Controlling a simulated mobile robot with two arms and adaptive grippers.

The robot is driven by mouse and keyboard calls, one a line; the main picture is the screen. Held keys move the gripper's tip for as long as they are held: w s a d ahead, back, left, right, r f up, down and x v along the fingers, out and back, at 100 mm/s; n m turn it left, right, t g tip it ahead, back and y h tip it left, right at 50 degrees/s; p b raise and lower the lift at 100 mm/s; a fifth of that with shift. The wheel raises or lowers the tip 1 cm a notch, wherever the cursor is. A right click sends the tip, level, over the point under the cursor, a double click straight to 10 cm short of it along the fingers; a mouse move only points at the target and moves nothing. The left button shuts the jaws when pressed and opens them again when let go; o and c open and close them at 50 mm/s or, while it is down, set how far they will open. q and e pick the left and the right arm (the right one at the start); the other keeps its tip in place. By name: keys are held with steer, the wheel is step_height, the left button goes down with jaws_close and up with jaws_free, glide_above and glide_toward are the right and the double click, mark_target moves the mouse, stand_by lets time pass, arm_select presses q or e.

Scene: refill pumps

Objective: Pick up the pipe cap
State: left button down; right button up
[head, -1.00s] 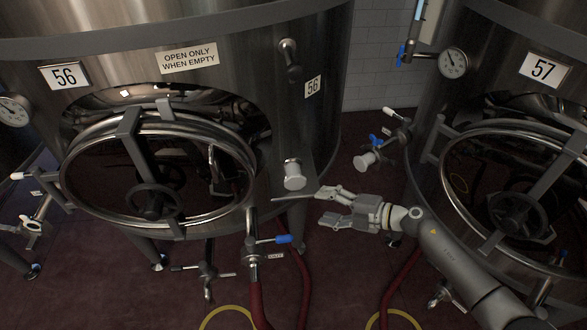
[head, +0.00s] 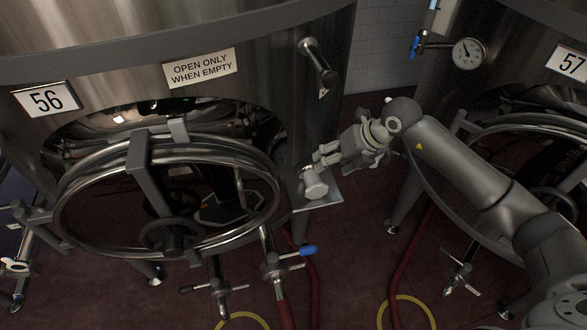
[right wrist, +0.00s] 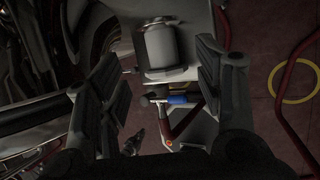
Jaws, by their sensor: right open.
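The pipe cap (head: 314,185) is a short, pale metal cylinder with a wider rim. It stands on a small metal shelf (head: 326,196) beside tank 56. In the right wrist view the cap (right wrist: 160,47) shows ahead, between the two fingers and a little beyond their tips. My right gripper (head: 322,160) is open and empty, close to the cap's upper side in the head view; it also shows in the right wrist view (right wrist: 163,80). I cannot tell whether a finger touches the cap. My left gripper is in neither view.
Tank 56's round hatch (head: 165,200) with its handwheel is left of the cap. A pipe stub (head: 318,62) sticks out above it. A blue-handled valve (head: 290,255) and red hoses are below. Tank 57 (head: 520,120) stands at right.

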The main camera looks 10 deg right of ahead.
mark_target(316, 177)
steer(key=f, duration=0.2)
steer(key=f+p, duration=0.1)
steer(key=shift+w+a+f, duration=0.3)
steer(key=shift+a, duration=0.05)
steer(key=shift+w+a+f, duration=0.15)
steer(key=shift+f, duration=0.05)
steer(key=p+x, duration=0.1)
steer(key=x, duration=0.1)
steer(key=p+x, duration=0.1)
steer(key=x, duration=0.1)
steer(key=shift+a, duration=0.3)
steer(key=shift+w+a+f, duration=0.1)
steer(key=shift+a+f, duration=0.1)
steer(key=shift+f, duration=0.3)
steer(key=shift+c, duration=1.1)
steer(key=c, duration=0.5)
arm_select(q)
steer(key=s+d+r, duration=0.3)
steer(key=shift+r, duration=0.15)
arm_select(e)
steer(key=shift+c, duration=1.4)
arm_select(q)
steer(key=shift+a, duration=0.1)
